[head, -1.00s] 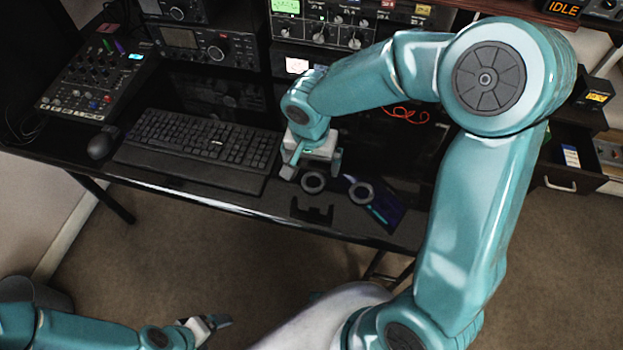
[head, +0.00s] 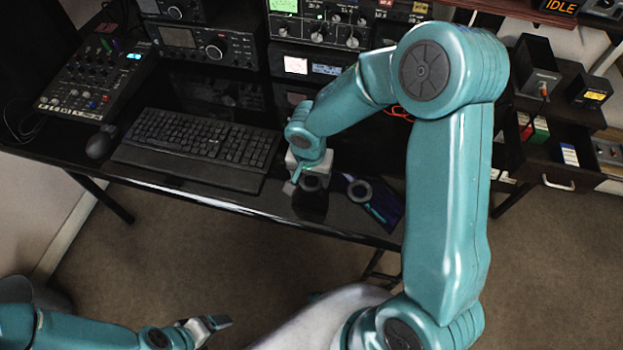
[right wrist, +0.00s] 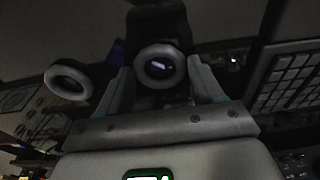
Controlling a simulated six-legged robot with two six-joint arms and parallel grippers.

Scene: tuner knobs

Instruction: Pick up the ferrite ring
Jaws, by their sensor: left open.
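Two grey rings lie on the black desk, and I cannot tell which is the ferrite ring. The left ring (head: 311,183) is right at my right gripper (head: 306,186), partly hidden by it. In the right wrist view this ring (right wrist: 160,82) shows between the two teal fingers (right wrist: 162,92), which are apart, one on each side; I see no clear grip on it. The other ring (head: 359,201) lies to the right, and also shows at the left of the right wrist view (right wrist: 68,82). My left gripper (head: 222,322) is open and empty, low in front of the desk.
A keyboard (head: 200,143) lies close on the left, with a mouse (head: 101,142) beyond it. A dark blue flat item (head: 385,207) lies by the right ring. Radio gear (head: 335,30) stands at the back. An open drawer (head: 562,165) is at right.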

